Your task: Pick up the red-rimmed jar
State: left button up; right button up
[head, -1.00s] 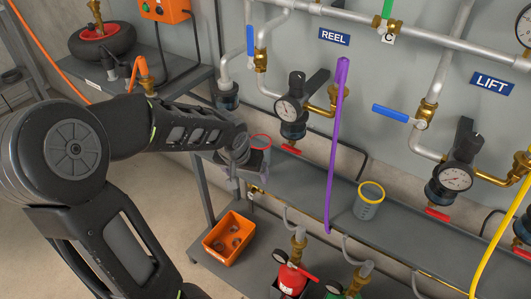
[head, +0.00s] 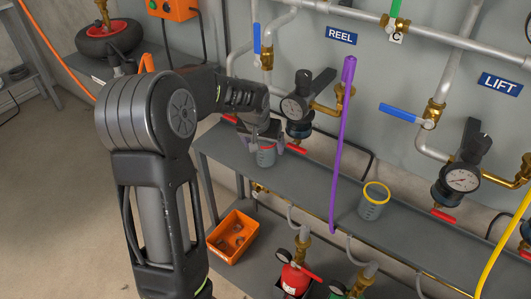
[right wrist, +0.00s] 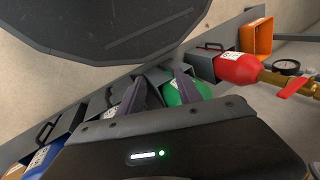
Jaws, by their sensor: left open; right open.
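The red-rimmed jar (head: 266,158) is a small grey see-through cup standing upright on the upper grey shelf, below the left gauge. My left gripper (head: 265,143) is open at the jar's top, with one finger on each side in the picture. The fingers and wrist hide part of the red rim, and I cannot tell whether they touch the jar. My right gripper (right wrist: 158,90) shows only in the right wrist view. It is open and empty, above gas bottles in holders.
A yellow-rimmed jar (head: 374,203) stands farther right on the upper shelf (head: 310,185). A purple hose (head: 341,140) hangs between the jars. A gauge (head: 296,107) and red lever are close to my left gripper. An orange bin (head: 232,238) sits below.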

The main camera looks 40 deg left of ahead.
dwell(0.3)
pick_arm(q)
jog(key=shift+w+a, duration=0.15)
jog(key=shift+w, duration=0.15)
jog(key=b+x, duration=0.1)
jog(key=x, duration=0.4)
jog(key=shift+w, duration=0.1)
jog(key=c, duration=1.4)
jog(key=shift+c, duration=0.2)
jog(key=shift+r, duration=0.1)
